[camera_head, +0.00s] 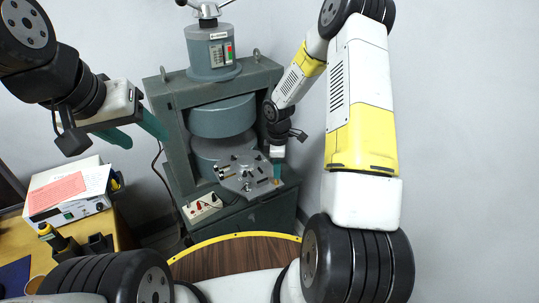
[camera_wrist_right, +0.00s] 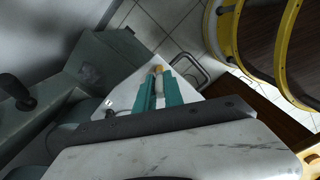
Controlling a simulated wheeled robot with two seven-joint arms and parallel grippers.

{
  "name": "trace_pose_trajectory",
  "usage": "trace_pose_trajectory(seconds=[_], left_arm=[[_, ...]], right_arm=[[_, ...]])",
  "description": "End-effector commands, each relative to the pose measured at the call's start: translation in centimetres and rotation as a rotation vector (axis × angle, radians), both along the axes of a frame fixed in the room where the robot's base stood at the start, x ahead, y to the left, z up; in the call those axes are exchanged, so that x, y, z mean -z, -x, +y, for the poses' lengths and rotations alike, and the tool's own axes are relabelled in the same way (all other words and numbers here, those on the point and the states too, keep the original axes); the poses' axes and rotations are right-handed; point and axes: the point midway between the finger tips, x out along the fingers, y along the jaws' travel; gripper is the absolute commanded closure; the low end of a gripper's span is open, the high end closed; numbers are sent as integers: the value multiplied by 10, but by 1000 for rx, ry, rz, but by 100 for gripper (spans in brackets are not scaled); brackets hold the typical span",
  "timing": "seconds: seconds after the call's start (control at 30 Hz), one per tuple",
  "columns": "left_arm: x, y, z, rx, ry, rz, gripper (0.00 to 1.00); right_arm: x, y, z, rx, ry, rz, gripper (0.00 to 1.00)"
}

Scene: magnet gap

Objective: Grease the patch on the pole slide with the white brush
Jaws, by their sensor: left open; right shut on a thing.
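My right gripper (camera_head: 276,168) is at the right edge of the grey angular plate (camera_head: 235,183) in front of the magnet's gap. Its teal fingers are shut on the white brush (camera_wrist_right: 159,88), whose tan tip (camera_wrist_right: 158,69) shows in the right wrist view. That tip also shows below the fingers in the head view. I cannot tell whether it touches anything. The pole slide and its patch cannot be made out with certainty. My left gripper (camera_head: 134,134) is open and empty, left of the magnet frame (camera_head: 178,120).
Two round grey poles (camera_head: 222,117) sit inside the magnet frame. A small box with knobs (camera_head: 203,208) stands below the plate. A metal loop handle (camera_wrist_right: 191,70) is close to the brush. At left, a wooden bench (camera_head: 125,232) carries a white instrument (camera_head: 65,190).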

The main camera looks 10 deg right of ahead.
Motion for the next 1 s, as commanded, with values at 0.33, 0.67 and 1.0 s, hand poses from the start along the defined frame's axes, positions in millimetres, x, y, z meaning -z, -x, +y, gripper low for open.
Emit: trace_pose_trajectory(seconds=[0.33, 0.67, 1.0], left_arm=[[0, 0, 0, 0, 0, 0, 45], [0, 0, 0, 0, 0, 0, 45], [0, 0, 0, 0, 0, 0, 45]], right_arm=[[0, -10, 5, -2, -1, 0, 100], [-1, -21, 8, -1, 0, 0, 100], [-1, -18, 7, -1, 0, 0, 100]])
